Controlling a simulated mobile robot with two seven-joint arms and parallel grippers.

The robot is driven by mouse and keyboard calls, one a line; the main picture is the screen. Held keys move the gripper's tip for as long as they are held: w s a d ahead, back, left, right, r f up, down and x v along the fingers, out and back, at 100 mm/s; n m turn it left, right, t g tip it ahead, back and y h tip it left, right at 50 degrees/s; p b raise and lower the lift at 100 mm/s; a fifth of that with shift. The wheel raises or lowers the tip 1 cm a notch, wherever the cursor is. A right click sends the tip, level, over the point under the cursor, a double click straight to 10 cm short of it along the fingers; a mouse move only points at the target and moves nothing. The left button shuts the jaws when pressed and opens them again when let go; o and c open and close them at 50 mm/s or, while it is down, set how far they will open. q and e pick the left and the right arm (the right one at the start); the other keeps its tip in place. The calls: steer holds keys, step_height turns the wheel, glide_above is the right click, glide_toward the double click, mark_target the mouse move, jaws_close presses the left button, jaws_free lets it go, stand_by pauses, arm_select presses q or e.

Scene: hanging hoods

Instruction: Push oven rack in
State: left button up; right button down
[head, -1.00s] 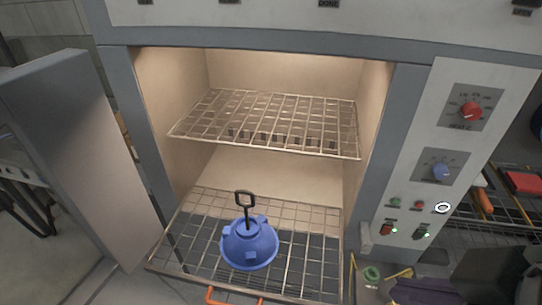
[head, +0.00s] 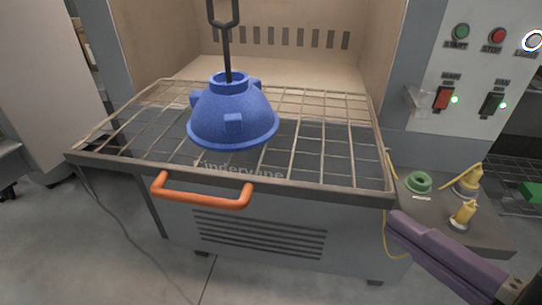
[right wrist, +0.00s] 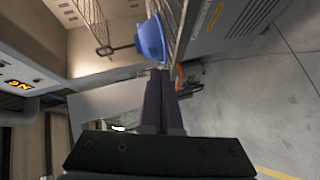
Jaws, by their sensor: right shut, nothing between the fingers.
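The lower wire rack (head: 322,165) sticks out of the open oven (head: 160,45), with a grey front bar and an orange handle (head: 205,196). A blue dome-shaped hood (head: 235,115) with a black loop handle stands upright on it. My right gripper (head: 397,222) has purple fingers, shut and empty, just right of the rack's front right corner and apart from the orange handle. In the right wrist view the shut fingers (right wrist: 163,78) point toward the blue hood (right wrist: 152,40) and the rack edge. My left gripper is not in view.
The open oven door (head: 45,75) stands at the left. A control panel (head: 465,75) with buttons and switches is at the right. A grey side table (head: 440,205) below it holds a green ring (head: 418,181) and yellow pieces (head: 467,180).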

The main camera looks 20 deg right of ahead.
step_height(320, 180, down, 9)
steer(key=s+n+t+y+b, duration=0.2)
steer(key=n+b, duration=0.2)
steer(key=b, duration=0.5)
glide_toward(309, 194)
steer(key=w+a, duration=0.2)
steer(key=a, duration=0.2)
steer(key=w+d, duration=0.1)
steer(key=w+d+b, duration=0.1)
steer(key=shift+w, duration=0.4)
steer(key=shift+w+d, duration=0.15)
steer(key=shift+w, duration=0.05)
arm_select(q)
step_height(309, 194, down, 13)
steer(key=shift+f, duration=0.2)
arm_select(e)
steer(key=shift+w, duration=0.15)
